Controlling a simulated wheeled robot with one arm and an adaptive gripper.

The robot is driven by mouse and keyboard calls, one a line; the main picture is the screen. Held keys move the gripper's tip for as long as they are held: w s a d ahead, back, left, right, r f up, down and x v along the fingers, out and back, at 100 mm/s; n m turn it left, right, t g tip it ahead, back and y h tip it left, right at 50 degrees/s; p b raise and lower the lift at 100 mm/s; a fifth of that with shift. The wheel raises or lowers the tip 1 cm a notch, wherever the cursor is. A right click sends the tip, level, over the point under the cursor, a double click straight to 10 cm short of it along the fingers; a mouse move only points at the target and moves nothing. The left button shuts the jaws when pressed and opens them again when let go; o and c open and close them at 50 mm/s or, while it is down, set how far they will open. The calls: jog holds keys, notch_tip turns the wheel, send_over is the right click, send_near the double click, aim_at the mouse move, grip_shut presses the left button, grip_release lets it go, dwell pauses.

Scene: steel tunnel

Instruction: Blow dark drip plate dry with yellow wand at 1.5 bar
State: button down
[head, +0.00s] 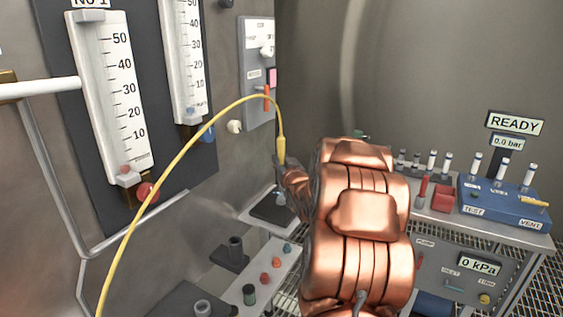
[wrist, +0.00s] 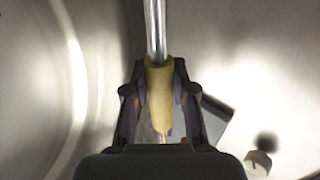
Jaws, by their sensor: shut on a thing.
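My gripper (wrist: 160,92) is shut on the yellow wand (wrist: 159,73), whose bare metal tube runs up out of the wrist view. In the head view the wand's yellow end (head: 281,149) stands upright above my gripper, with a yellow hose (head: 190,143) arching from it down to the lower left. A dark flat plate (head: 272,208) lies on a pale ledge below my gripper, partly hidden by my copper-coloured arm. I cannot see where the tube tip points. A sign (head: 515,124) reads READY and a display (head: 508,142) reads 0.0 bar.
Two scaled gauges (head: 113,95) hang on the left wall beside a grey panel (head: 257,70) with an orange lever. A pale shelf (head: 262,280) holds coloured knobs and dark sockets. A bench at right carries a blue block (head: 500,203); a display below reads 0 kPa.

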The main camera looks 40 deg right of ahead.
jog(key=shift+w+d+r+b, duration=0.15)
jog(key=shift+w+d+b, duration=0.25)
jog(key=shift+d+b, duration=0.35)
jog(key=shift+w+d+f+b, duration=0.15)
jog(key=shift+d+b, duration=0.8)
jog(key=shift+b, duration=0.6)
jog(key=shift+w+d+f+b, duration=0.15)
jog(key=shift+d+b, duration=0.75)
jog(key=shift+b, duration=0.6)
jog(key=shift+r, duration=0.15)
jog(key=s+a+r+b, duration=0.3)
jog(key=s+a+r, duration=0.2)
jog(key=a, duration=0.5)
jog(key=shift+s+a, duration=0.3)
jog(key=shift+s, duration=0.35)
jog(key=shift+s, duration=0.1)
